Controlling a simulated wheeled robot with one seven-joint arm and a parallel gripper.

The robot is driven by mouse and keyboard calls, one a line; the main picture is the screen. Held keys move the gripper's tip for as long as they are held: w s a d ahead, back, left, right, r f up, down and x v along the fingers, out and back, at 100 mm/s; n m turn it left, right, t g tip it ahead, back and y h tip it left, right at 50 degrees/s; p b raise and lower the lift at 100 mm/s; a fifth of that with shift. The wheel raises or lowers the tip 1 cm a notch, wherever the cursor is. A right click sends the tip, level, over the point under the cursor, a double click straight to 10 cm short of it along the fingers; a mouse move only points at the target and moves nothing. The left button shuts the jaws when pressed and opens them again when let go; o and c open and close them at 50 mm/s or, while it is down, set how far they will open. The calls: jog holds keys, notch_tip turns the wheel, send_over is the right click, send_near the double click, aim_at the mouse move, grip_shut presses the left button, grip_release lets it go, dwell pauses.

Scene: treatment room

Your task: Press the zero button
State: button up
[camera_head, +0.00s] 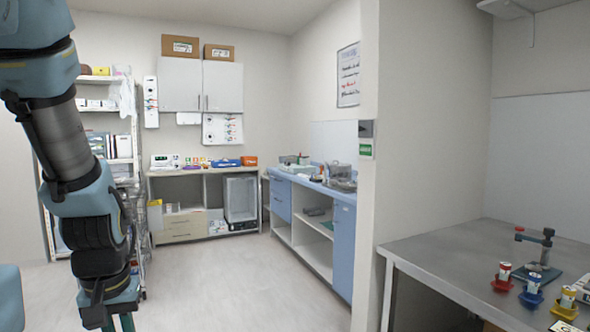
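I cannot make out a button marked zero in this view. A small white device with a dark, greenish display (161,160) stands on the far wooden counter, at its left end. Any buttons on it are too small to read. My arm hangs down the left side of the picture. My gripper (121,322) is at the bottom left, cut off by the lower edge, far from the counter and in front of the floor. Only the upper part of its greenish fingers shows, so its opening is hidden.
A blue-fronted counter (343,247) runs along the right of the room. A metal table (440,255) with red, blue and yellow holders stands at the near right, beside a wall end. A wire shelf (120,122) stands left. The middle floor (235,285) is clear.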

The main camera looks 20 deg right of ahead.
grip_shut()
dwell(1.3)
